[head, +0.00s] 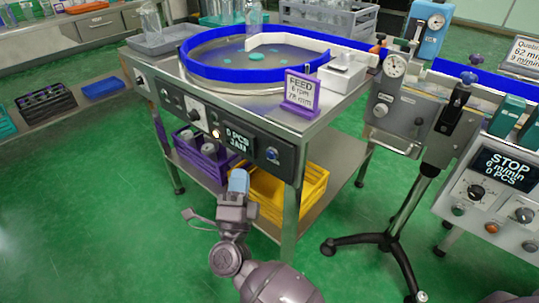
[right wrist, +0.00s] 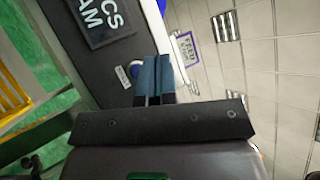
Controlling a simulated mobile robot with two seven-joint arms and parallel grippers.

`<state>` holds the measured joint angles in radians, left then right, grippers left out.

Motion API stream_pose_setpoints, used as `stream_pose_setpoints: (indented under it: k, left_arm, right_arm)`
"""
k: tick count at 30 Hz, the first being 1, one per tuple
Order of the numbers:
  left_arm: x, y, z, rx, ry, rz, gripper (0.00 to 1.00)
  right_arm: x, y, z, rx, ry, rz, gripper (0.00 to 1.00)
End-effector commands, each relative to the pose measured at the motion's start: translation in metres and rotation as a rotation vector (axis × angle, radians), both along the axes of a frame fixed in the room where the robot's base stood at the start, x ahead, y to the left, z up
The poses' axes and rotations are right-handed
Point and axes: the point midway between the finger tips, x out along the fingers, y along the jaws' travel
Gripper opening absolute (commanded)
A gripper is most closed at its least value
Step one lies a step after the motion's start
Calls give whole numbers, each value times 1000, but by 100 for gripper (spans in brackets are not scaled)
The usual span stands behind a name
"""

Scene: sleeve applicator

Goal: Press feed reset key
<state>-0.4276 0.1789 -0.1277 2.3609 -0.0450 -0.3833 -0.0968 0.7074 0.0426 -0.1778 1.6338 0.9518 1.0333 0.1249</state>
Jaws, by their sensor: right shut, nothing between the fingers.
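The feeder's dark control panel (head: 250,146) is on the front of a steel table. Its display (head: 238,139) reads "0 PCS JAM". A round blue key (head: 272,154) sits right of the display; its label is too small to read. In the right wrist view the key (right wrist: 136,69) shows beside a small white label, partly behind the fingers. My right gripper (head: 238,177) is shut and empty, its blue fingertips in front of and below the panel. In the right wrist view the fingertips (right wrist: 153,68) appear close to the key; contact cannot be told. My left gripper is not in view.
A lit yellowish lamp or key (head: 216,133) and dark knobs are left of the display. A purple FEED sign (head: 300,92) stands on the tabletop near the blue-rimmed bowl (head: 205,76). A yellow crate (head: 280,192) is on the lower shelf. Green floor lies open in front.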

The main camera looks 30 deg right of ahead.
Motion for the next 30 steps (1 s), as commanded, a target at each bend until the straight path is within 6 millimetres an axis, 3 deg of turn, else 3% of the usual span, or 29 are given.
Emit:
stream_pose_setpoints:
  k: [13, 30]
  left_arm:
    - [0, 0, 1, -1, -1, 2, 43]
    - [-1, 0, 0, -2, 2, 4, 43]
  right_arm:
    - [16, -44, 1, 0, -1, -1, 0]
    - [19, -51, 0, 0, 0, -1, 0]
